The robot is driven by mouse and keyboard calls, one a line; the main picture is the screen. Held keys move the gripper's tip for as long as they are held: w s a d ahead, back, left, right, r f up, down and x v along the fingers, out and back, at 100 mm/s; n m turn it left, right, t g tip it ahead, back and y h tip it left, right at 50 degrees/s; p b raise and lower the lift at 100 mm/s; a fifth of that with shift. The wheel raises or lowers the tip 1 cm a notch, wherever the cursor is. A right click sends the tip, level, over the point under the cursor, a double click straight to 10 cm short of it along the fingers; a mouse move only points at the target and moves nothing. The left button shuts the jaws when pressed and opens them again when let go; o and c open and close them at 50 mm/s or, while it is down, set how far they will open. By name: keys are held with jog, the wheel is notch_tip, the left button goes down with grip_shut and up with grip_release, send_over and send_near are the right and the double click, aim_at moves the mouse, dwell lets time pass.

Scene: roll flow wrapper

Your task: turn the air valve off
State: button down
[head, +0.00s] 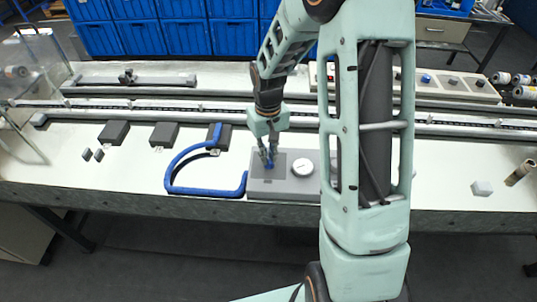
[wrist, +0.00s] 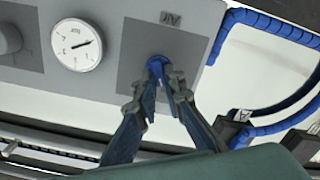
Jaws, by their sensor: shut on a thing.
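The air valve (wrist: 157,62) is a small blue handle on a dark square plate of a grey panel box (head: 287,190). In the wrist view my gripper (wrist: 165,76) has its two fingertips at the blue handle, shut on it. The fingers cover part of the handle, so its exact angle is hard to tell. In the head view my gripper (head: 269,162) reaches down onto the left part of the grey box, and the valve is mostly hidden between its fingers. A round white gauge (head: 303,168) sits beside the valve; it also shows in the wrist view (wrist: 77,45).
A blue hose (head: 205,190) curves from the left side of the box. Dark blocks (head: 164,134) stand on the white table to the left. A conveyor rail (head: 215,107) runs behind. A small white block (head: 482,188) lies at the right. My arm hides the middle right.

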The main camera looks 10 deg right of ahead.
jog(key=shift+n, duration=0.3)
jog(key=c, duration=2)
grip_release()
jog(key=shift+r, duration=0.1)
notch_tip(320, 180, up, 12)
jog(key=shift+f, duration=0.1)
